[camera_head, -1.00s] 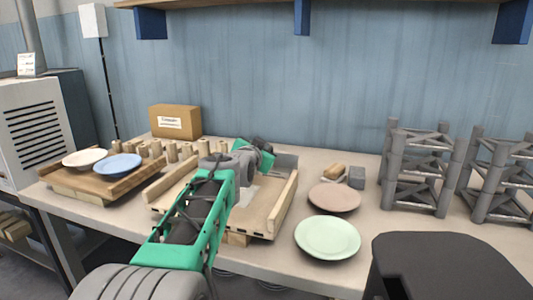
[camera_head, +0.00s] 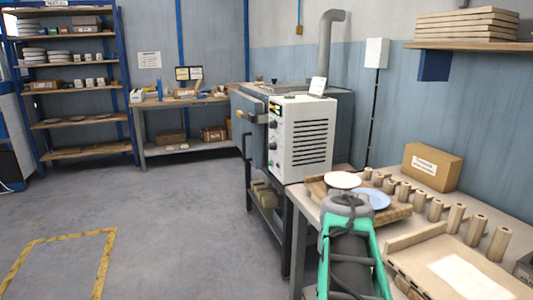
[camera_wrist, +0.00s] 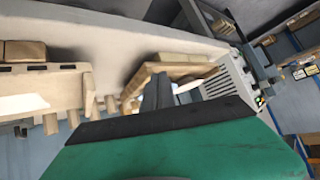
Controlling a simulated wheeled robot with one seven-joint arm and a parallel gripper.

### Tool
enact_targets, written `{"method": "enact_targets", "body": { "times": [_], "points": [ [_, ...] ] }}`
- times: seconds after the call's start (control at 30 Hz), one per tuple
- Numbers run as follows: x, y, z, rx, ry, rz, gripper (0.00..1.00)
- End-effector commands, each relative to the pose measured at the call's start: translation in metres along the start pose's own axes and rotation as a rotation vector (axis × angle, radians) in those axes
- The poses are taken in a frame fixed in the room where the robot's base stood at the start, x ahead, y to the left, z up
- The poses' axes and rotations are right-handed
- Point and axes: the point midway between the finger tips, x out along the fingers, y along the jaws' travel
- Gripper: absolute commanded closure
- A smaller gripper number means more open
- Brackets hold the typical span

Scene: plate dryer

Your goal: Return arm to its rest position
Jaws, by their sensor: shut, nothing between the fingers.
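My arm (camera_head: 349,255), green and grey, rises at the bottom right of the head view, in front of the left end of the workbench. In the wrist view the green housing of my gripper fills the bottom. The grey fingers of my gripper (camera_wrist: 160,90) show past its dark edge, shut and empty. In the head view a white plate (camera_head: 342,180) and a blue plate (camera_head: 374,199) lie on a wooden board (camera_head: 400,211) just behind the arm. The fingers are hidden in the head view.
A white dryer cabinet (camera_head: 302,135) stands left of the bench. Several wooden pegs (camera_head: 455,218), a cardboard box (camera_head: 432,166) and a wooden tray (camera_head: 408,268) are on the bench. A blue-framed shelf (camera_head: 80,123) is at far left. The grey floor (camera_head: 180,220) is open.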

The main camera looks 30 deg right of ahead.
Motion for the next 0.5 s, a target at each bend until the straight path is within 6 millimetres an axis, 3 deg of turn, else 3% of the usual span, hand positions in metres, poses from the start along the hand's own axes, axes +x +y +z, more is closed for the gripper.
{"method": "enact_targets", "body": {
  "times": [0.03,0.1,0.2,0.33,0.4,0.5],
  "points": [
    [-0.030,-0.043,0.007,-0.083,-0.067,-0.062,1.00],
    [-0.060,-0.087,0.039,-0.205,-0.163,-0.138,1.00],
    [-0.114,-0.136,0.090,-0.400,-0.298,-0.246,1.00],
    [-0.195,-0.169,0.157,-0.680,-0.462,-0.374,1.00],
    [-0.230,-0.171,0.187,-0.813,-0.529,-0.426,1.00],
    [-0.262,-0.166,0.216,-0.947,-0.593,-0.471,1.00]
  ]
}}
